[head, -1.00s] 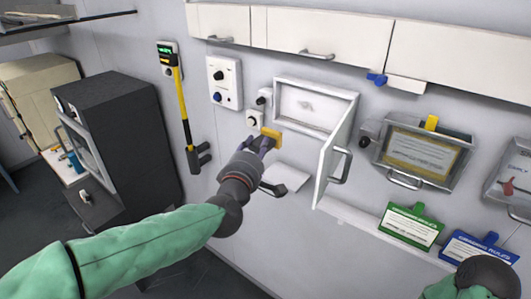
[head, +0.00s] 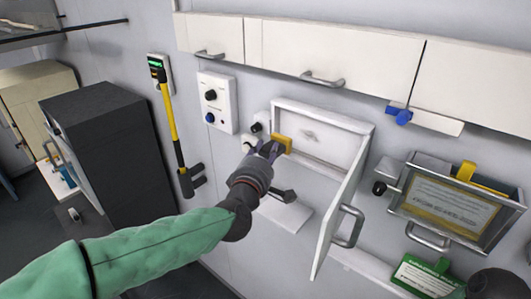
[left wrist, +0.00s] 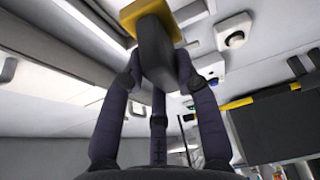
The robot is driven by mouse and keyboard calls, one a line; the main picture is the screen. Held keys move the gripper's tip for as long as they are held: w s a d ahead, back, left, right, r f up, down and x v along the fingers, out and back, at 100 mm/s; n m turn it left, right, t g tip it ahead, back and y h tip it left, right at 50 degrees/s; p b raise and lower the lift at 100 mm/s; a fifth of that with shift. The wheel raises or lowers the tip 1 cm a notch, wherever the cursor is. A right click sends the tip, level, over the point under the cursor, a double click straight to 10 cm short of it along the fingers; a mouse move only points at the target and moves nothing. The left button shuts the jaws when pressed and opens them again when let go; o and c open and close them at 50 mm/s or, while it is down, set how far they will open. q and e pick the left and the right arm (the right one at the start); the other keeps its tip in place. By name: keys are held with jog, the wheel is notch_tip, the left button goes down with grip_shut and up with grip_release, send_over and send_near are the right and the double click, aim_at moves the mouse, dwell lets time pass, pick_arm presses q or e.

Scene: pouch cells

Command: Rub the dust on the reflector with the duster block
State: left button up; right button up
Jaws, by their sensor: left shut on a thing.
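The duster block (head: 283,143) has a yellow pad and a dark grip. My left gripper (head: 269,151) is shut on its grip; in the left wrist view the fingers close around the dark grip (left wrist: 155,52), with the yellow pad beyond. An open, shallow white wall box (head: 340,120) has a pale back panel, which looks like the reflector (head: 325,142). A faint greyish smudge (head: 309,135) lies on it. The block is at the box's left edge, left of the smudge; I cannot tell whether it touches the panel.
The box's white door (head: 338,222) stands open on the right, with a grey handle. A switch panel (head: 217,103) and knobs are on the wall to the left. Cupboards (head: 330,55) hang above. A framed notice holder (head: 455,205) is at the right.

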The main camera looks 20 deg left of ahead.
aim_at(282, 143)
pick_arm(q)
jog(key=shift+s+d+r, duration=0.15)
jog(key=shift+r, duration=0.05)
jog(key=shift+d+r, duration=0.1)
jog(key=shift+d, duration=0.05)
jog(key=w, duration=0.3)
jog(key=shift+w+d+f+p, duration=0.2)
jog(key=shift+w+d+p, duration=0.05)
jog(key=shift+d+p, duration=0.15)
jog(key=shift+w+d, duration=0.1)
jog(key=shift+w, duration=0.2)
jog(key=shift+w+d+r, duration=0.1)
jog(key=shift+d+r, duration=0.05)
jog(key=shift+w, duration=0.35)
pick_arm(e)
jog(key=shift+s+r, duration=0.3)
jog(key=shift+r, duration=0.35)
pick_arm(q)
jog(key=shift+s, duration=0.15)
jog(key=shift+w+d, duration=0.2)
jog(key=shift+w, duration=0.3)
jog(key=shift+w+d, duration=0.2)
jog(key=shift+w, duration=0.3)
